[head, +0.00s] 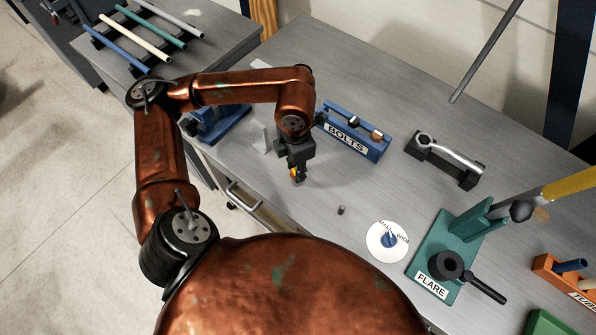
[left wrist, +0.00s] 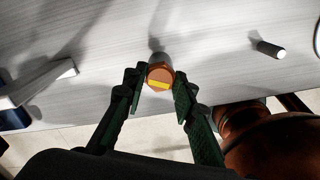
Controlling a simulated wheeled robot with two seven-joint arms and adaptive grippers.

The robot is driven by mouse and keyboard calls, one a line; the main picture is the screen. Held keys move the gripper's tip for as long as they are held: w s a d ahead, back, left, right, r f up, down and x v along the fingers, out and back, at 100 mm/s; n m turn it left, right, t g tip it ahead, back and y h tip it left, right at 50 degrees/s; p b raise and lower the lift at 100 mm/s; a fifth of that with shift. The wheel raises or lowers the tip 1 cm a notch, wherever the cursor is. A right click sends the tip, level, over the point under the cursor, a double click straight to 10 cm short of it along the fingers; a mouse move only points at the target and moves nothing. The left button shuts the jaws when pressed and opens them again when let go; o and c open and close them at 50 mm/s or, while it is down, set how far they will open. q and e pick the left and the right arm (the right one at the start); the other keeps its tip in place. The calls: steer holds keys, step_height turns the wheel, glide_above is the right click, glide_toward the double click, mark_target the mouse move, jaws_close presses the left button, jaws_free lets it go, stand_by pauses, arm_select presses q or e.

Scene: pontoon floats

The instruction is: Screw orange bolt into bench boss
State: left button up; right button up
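The orange bolt (left wrist: 160,75) has a hex head with a yellow stripe and sits between the fingertips of my left gripper (left wrist: 159,82). Both fingertips appear to touch the sides of its head. A grey round part shows just behind the head; I cannot tell whether it is shank or boss. In the head view, my left gripper (head: 297,177) points down low over the bench, with a bit of orange at its tips. A short grey post (head: 341,210), possibly the bench boss, stands to its right and also shows in the left wrist view (left wrist: 270,49). My right gripper is out of view.
The blue BOLTS rack (head: 366,149) stands behind and right of the gripper. A white round disc (head: 374,246), the green FLARE fixture (head: 425,258) and a black holder with a wrench (head: 447,166) are to the right. The bench edge is close in front.

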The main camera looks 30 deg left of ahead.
arm_select(q)
steer(key=o, duration=0.3)
steer(key=shift+r, duration=0.1)
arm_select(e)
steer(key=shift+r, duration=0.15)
arm_select(q)
steer(key=shift+r, duration=0.1)
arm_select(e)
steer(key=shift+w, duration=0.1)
arm_select(q)
steer(key=shift+r+p, duration=1.75)
steer(key=shift+r, duration=1.15)
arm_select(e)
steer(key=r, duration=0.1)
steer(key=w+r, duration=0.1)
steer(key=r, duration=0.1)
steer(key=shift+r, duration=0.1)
arm_select(q)
step_height(320, 180, up, 12)
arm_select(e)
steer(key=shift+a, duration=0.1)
